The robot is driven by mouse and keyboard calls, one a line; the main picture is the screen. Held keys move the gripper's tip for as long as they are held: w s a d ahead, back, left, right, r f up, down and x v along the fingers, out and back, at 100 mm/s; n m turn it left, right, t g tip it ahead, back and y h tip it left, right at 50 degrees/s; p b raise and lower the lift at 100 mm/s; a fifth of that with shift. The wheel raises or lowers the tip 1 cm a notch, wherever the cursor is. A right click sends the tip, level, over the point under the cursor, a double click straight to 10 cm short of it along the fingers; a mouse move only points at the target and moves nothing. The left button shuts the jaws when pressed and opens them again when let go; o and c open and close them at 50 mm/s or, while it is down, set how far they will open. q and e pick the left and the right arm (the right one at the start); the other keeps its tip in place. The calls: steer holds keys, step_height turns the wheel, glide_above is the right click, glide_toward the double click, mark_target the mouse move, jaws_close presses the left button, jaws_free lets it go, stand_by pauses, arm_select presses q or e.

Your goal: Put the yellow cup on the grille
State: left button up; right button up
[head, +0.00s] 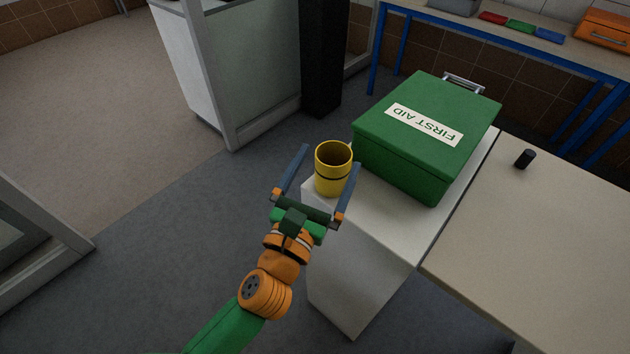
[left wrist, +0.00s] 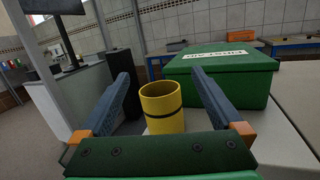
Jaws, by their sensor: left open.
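The yellow cup (head: 331,172) has a dark band and stands upright on the white stand's top, near its left corner. It also shows in the left wrist view (left wrist: 160,112). My left gripper (head: 328,168) is open, with one blue finger on each side of the cup. In the left wrist view the fingers (left wrist: 162,82) point forward and the cup stands between them, with gaps visible on both sides. I cannot make out a grille in either view. My right gripper is not in view.
A green first aid box (head: 432,105) stands close behind the cup on the white stand (head: 385,225). A beige table (head: 545,240) with a small black cylinder (head: 524,159) adjoins at the right. A blue-legged bench (head: 545,50) stands at the back. Open floor lies left.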

mark_target(338, 145)
arm_select(q)
steer(key=f, duration=0.1)
steer(key=f+n+y, duration=0.1)
steer(key=a+f+g+y, duration=0.1)
steer(key=shift+w+f+n, duration=0.2)
steer(key=shift+w+n, duration=0.05)
steer(key=shift+n, duration=0.15)
steer(key=x, duration=0.6)
steer(key=shift+w+d+f+p, duration=0.25)
steer(key=shift+d+f+p, duration=0.05)
steer(key=shift+d+p, duration=0.15)
